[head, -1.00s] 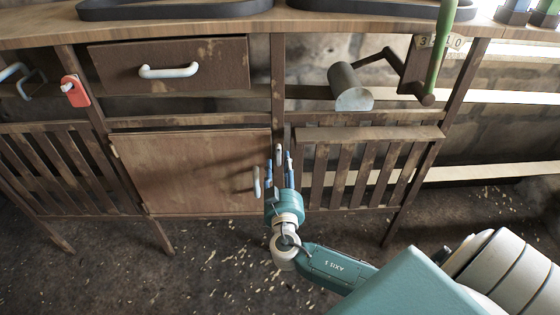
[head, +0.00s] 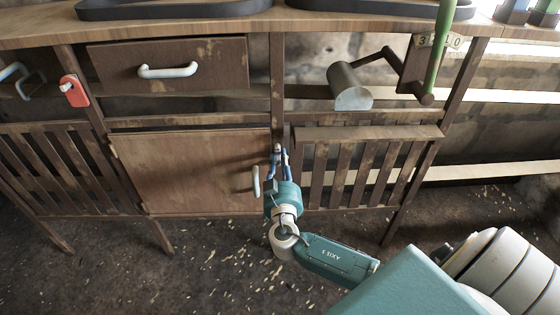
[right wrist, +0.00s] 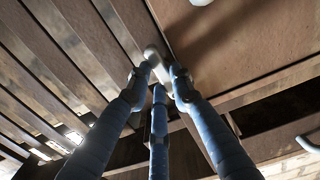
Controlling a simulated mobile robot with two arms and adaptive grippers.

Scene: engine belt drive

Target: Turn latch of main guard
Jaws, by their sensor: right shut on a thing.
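The latch (right wrist: 153,56) is a small pale piece on the wooden post between the plain cabinet door (head: 190,170) and the slatted panel (head: 335,170). My right gripper (head: 279,158) is at the post, with its blue fingers closed around the latch. In the right wrist view, the fingers of this gripper (right wrist: 157,84) bracket the latch, and its end sticks out beyond them. The fingers hide most of the latch in the head view. The door looks closed. I cannot tell which panel is the main guard. My left gripper is not in view.
The door's white handle (head: 256,181) stands just left of my right gripper. A red tag (head: 74,91) is at left. The floor in front is clear.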

